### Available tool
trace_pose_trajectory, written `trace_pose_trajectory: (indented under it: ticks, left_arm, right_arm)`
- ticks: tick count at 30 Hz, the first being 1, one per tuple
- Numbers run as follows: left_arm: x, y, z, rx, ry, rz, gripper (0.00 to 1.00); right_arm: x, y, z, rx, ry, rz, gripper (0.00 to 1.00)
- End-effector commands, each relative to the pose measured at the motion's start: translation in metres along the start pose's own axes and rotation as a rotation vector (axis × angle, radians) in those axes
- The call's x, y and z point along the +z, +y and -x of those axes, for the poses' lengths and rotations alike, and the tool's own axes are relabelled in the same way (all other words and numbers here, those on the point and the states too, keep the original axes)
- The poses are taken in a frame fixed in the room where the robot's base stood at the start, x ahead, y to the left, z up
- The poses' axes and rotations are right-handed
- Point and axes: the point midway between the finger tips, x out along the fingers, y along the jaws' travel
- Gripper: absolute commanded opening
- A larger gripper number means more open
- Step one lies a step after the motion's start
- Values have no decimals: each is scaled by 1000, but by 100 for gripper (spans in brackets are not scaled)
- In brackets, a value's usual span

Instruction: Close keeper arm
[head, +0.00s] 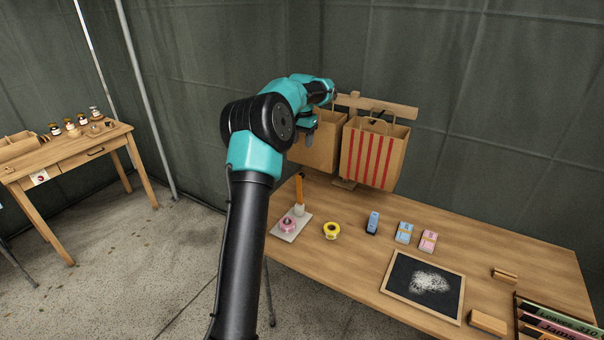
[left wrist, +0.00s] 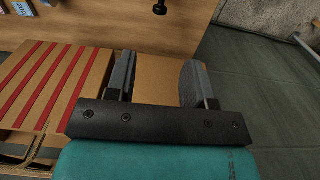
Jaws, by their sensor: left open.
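A wooden rack with a crossbar (head: 390,108) stands at the back of the table. A striped paper bag (head: 374,155) and a plain brown bag (head: 318,148) hang from it. I cannot clearly single out the keeper arm; the rack's left top is partly behind my left arm. My left gripper (head: 305,134) is at the plain bag, mostly hidden by my arm. In the left wrist view, the gripper (left wrist: 156,72) is open, with the plain bag (left wrist: 152,88) showing between and beyond its fingers. The striped bag (left wrist: 52,80) is to its left. My right gripper is not in view.
A second table (head: 70,157) stands far left. Grey walls close in behind the rack.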

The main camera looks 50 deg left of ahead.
Motion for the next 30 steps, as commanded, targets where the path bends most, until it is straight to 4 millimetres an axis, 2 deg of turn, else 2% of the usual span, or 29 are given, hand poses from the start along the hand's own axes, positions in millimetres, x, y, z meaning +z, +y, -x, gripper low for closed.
trace_pose_trajectory:
  ticks: [3,21,25,30]
  left_arm:
    - [0,0,-21,0,-2,1,48]
    - [0,0,-121,0,-2,-1,48]
    - [0,0,-132,0,0,0,48]
    - [0,0,-138,0,2,0,48]
  right_arm:
    - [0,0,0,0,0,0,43]
    - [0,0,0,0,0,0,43]
    - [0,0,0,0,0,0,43]
    - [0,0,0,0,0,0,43]
